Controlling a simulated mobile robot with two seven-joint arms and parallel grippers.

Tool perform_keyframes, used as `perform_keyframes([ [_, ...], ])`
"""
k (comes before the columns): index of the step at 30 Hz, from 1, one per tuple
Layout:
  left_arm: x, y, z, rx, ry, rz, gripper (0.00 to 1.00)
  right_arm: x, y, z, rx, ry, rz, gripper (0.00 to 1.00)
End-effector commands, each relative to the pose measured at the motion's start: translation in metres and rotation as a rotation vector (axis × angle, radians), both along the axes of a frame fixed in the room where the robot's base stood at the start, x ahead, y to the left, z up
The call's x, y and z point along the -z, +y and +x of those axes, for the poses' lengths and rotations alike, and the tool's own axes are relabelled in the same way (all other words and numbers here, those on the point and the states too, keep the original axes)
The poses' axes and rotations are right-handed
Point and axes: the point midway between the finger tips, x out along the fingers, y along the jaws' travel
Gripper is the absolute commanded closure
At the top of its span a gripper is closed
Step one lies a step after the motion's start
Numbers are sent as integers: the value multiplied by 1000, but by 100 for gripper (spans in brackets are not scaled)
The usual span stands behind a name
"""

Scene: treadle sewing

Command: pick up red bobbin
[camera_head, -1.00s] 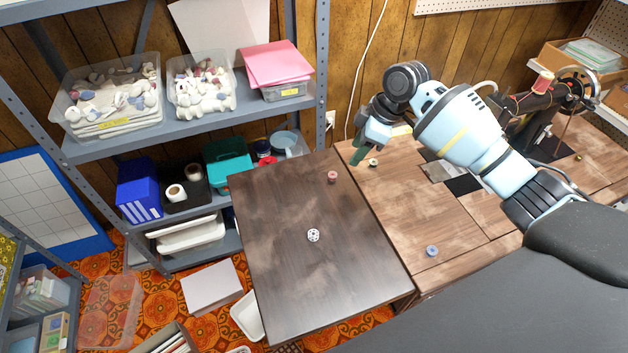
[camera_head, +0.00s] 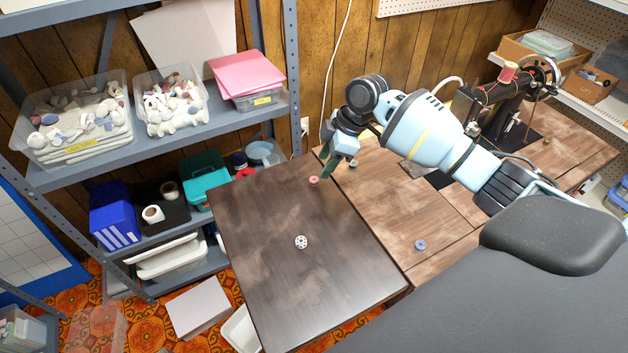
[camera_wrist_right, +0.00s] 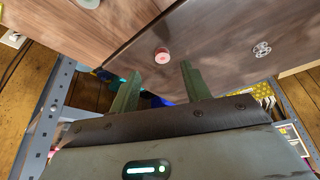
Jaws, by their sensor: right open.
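The red bobbin (camera_head: 314,181) stands near the far right edge of the dark table leaf (camera_head: 280,290). It also shows in the right wrist view (camera_wrist_right: 162,56), just beyond and between the fingertips. My right gripper (camera_head: 328,168) has green fingers and is open and empty. In the head view its fingertips are close beside the red bobbin, slightly to its right. In the right wrist view the fingers of my right gripper (camera_wrist_right: 160,72) are spread apart, with the bobbin visible past the gap. My left gripper is not in view.
A white metal-looking bobbin (camera_head: 301,242) lies mid-leaf. A blue bobbin (camera_head: 420,245) and a small greenish bobbin (camera_head: 353,164) are on the lighter sewing table (camera_head: 400,215). The sewing machine (camera_head: 505,95) stands at right. A grey shelf (camera_head: 110,170) with bins borders the leaf's left.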

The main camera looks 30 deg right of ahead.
Motion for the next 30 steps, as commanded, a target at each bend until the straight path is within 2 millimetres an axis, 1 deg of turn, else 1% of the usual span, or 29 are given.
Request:
perform_keyframes([
  [10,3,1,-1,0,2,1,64,40,19,6,-1,2,1,53],
  [13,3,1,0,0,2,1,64,45,20,7,0,1,0,53],
  [18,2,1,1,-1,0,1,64,44,20,7,0,0,-1,53],
  [20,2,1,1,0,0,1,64,44,20,7,0,0,-1,59],
  [29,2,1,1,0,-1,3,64,44,20,7,0,0,0,99],
  [30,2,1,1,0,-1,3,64,44,20,7,0,0,0,100],
])
